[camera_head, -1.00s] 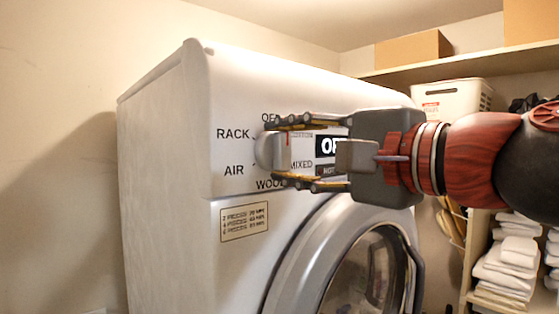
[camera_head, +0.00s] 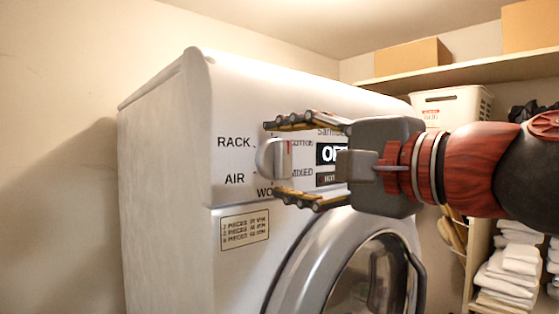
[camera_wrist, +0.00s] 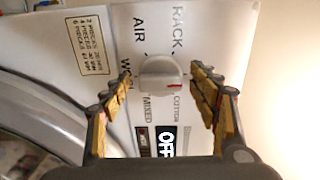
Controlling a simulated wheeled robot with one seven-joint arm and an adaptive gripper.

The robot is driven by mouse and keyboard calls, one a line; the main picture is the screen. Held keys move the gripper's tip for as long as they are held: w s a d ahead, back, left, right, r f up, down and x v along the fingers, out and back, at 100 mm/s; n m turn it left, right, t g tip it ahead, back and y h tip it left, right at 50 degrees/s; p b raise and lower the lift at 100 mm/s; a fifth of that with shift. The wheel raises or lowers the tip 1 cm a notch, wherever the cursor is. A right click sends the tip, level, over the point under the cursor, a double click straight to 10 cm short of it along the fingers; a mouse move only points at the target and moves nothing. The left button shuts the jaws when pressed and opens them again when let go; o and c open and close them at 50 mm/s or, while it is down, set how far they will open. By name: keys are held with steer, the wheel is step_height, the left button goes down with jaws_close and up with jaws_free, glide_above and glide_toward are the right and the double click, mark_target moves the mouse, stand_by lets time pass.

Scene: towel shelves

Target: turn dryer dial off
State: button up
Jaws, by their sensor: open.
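The dryer (camera_head: 160,170) is a white front-loading machine with a round door (camera_head: 330,245). Its dial (camera_head: 273,158) is a light grey knob with a red mark, ringed by words such as RACK, AIR, COTTON and MIXED. A black display (camera_head: 331,153) beside it reads OFF, partly covered in the head view. My gripper (camera_head: 268,160) is open, one finger above and one below the dial, with gaps to both. In the wrist view the dial (camera_wrist: 160,76) sits between the spread fingers, its red mark pointing right toward COTTON. The word at the top of the dial is hidden by the upper finger.
A shelf (camera_head: 460,75) with cardboard boxes (camera_head: 412,57) runs along the back wall. A white basket (camera_head: 452,104) stands behind my arm. Folded towels (camera_head: 507,268) lie on shelves at the right. The space left of the dryer is clear.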

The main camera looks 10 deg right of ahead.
mark_target(287, 160)
steer(key=shift+s+d, duration=0.1)
steer(key=shift+v, duration=3.6)
